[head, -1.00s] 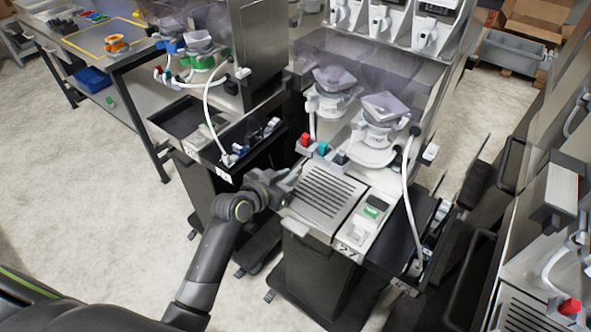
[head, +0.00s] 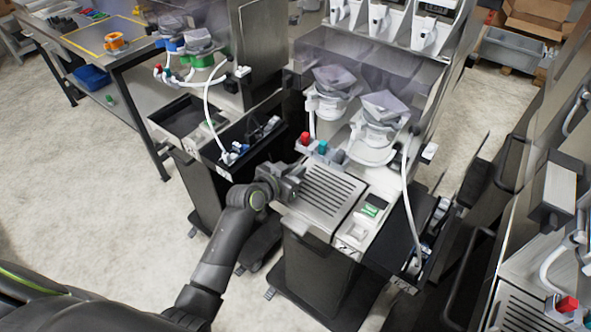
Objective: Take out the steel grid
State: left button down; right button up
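The steel grid (head: 326,196) is a slotted metal plate lying flat in the top of the middle dispenser station, in front of its two dispensing heads. My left gripper (head: 294,181) is at the grid's left edge, low over the station's rim. Its fingertips are small and partly hidden, so I cannot tell whether they are open, shut or touching the grid. My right gripper is not in view.
A scale-like panel with a green display (head: 370,209) sits right of the grid. Red and teal knobs (head: 305,139) stand behind it. A white hose (head: 408,205) hangs at the right. Another station with a black tray (head: 183,117) stands to the left.

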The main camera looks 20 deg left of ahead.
pick_arm(q)
jog(key=shift+r, duration=0.2)
jog(key=shift+r+p, duration=0.9)
